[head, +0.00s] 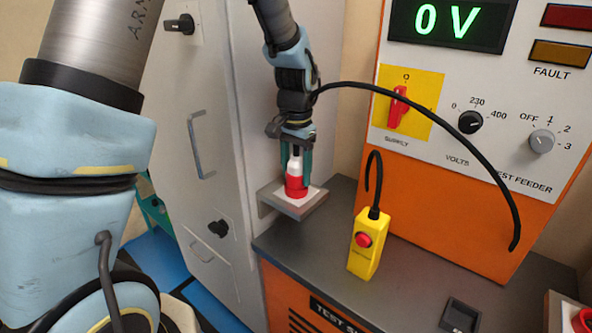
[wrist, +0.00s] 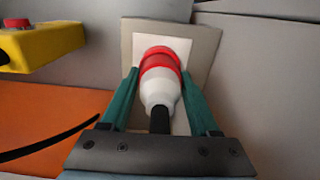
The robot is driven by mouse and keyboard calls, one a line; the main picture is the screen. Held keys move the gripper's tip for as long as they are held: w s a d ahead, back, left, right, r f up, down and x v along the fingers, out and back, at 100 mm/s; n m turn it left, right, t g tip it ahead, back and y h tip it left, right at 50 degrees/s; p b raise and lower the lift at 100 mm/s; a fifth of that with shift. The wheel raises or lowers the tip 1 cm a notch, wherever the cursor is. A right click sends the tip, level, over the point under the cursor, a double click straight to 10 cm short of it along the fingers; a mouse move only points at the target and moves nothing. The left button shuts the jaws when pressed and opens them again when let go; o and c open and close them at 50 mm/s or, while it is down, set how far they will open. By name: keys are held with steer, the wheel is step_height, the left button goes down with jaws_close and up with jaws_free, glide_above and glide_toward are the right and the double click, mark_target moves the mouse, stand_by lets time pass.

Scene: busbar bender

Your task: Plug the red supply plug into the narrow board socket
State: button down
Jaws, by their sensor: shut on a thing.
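The red supply plug (head: 296,186) has a red front collar and a white body. It stands upright, red end down, on a pale plate on a small grey bracket (head: 313,207) at the cabinet's side. My gripper (head: 296,172) reaches down from above with its teal fingers on either side of the white body, shut on it. In the wrist view the plug (wrist: 160,75) lies between the two fingers, its red end against the pale plate. Whether its tip sits inside an opening there is hidden. I cannot make out which thing is the narrow board socket.
A black cable (head: 470,135) arches from near my gripper to the orange test feeder (head: 460,230). A yellow push-button box (head: 368,245) stands on the dark bench top (head: 330,225), right of the bracket. A tall grey cabinet (head: 185,130) stands left. A red round part (head: 585,319) shows bottom right.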

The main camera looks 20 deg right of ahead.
steer(key=shift+f, duration=0.2)
steer(key=shift+c, duration=0.2)
jaws_free()
step_height(320, 180, up, 11)
steer(key=shift+f+b, duration=0.1)
steer(key=shift+b, duration=1.1)
